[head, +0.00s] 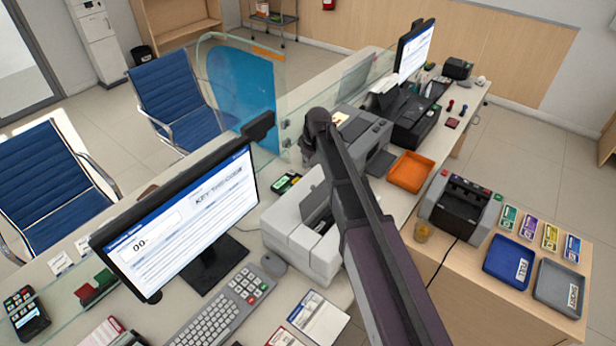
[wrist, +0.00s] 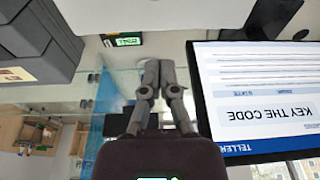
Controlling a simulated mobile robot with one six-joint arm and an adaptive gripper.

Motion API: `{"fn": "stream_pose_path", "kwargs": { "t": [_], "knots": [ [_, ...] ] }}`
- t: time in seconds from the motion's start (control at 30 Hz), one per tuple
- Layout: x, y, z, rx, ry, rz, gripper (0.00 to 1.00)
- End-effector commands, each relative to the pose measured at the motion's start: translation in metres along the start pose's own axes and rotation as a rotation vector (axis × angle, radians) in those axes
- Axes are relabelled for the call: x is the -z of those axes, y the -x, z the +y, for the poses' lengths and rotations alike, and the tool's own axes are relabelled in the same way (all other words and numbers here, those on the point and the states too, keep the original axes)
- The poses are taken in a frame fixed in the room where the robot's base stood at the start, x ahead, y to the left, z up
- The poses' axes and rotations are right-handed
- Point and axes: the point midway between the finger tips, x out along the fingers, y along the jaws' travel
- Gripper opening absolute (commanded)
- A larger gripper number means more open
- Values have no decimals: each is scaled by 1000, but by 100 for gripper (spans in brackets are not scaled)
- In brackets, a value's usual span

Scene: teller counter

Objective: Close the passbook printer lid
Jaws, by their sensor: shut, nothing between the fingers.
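A white machine (head: 286,238) with a dark opening in its top stands right of the near monitor in the head view. A grey machine (head: 374,133) stands behind it, partly hidden by my arm. I cannot tell for sure which is the passbook printer, and no lid angle reads clearly. In the wrist view the grey machine (wrist: 38,38) shows at upper left, upside down. My gripper (wrist: 161,66) is shut and empty, its fingertips together and apart from the machines. In the head view my wrist end is above the counter near the glass, and the fingers are not clear.
A near monitor (head: 185,222), keyboard (head: 222,312) and mouse (head: 273,264) lie left of the white machine. A glass screen (head: 290,120) runs along the counter. An orange tray (head: 410,171), a black printer (head: 412,118) and a grey note counter (head: 459,207) stand to the right.

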Motion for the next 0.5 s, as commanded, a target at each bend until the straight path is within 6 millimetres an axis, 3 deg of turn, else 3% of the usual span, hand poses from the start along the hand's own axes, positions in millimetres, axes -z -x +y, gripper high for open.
{"fn": "stream_pose_path", "kwargs": {
  "t": [0.1, 0.5],
  "knots": [
    [13, 2, 0, 2, 35, 7, 0],
    [13, 0, -1, 2, 38, 8, 0]
  ]
}}
